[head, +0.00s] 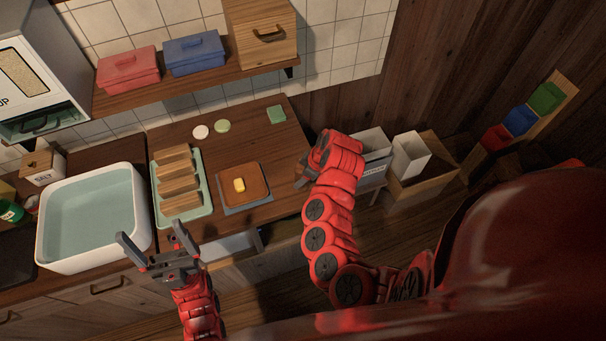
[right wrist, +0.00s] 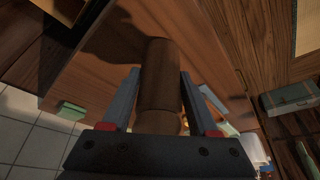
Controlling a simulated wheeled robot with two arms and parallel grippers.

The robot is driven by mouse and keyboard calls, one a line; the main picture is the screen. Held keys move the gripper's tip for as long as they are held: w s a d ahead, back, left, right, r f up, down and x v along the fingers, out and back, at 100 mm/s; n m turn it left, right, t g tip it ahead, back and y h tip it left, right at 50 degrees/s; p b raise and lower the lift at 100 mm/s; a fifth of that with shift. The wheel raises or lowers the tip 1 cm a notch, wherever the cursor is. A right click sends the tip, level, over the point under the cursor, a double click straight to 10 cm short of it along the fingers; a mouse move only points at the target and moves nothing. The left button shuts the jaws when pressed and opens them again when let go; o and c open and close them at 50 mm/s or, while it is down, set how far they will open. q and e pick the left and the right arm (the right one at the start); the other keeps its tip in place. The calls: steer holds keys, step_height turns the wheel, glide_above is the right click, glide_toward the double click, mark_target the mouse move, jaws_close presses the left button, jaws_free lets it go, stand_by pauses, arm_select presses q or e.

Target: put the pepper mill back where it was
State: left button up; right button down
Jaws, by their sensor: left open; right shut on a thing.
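The pepper mill (right wrist: 160,75) is a dark brown wooden cylinder in the right wrist view. My right gripper (right wrist: 158,92) is shut on it, one finger on each side. In the head view my right gripper (head: 304,172) is at the right end of the wooden counter (head: 260,143); my own wrist mostly covers it, and I cannot make out the mill there. A shadow lies on the wood beside the mill; whether the mill touches the counter I cannot tell. My left gripper (head: 150,242) is open and empty, in front of the sink and green tray.
A white sink (head: 142,205) stands left. A green tray (head: 207,208) holds several wooden pieces; right of it a brown board (head: 257,172) carries a yellow block (head: 239,185). A green square (head: 276,114) lies at the back. A shelf (head: 192,84) with boxes hangs above.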

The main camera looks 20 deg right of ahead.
steer(key=shift+f, duration=0.2)
steer(key=shift+c, duration=0.8)
jaws_free()
steer(key=shift+r, duration=0.15)
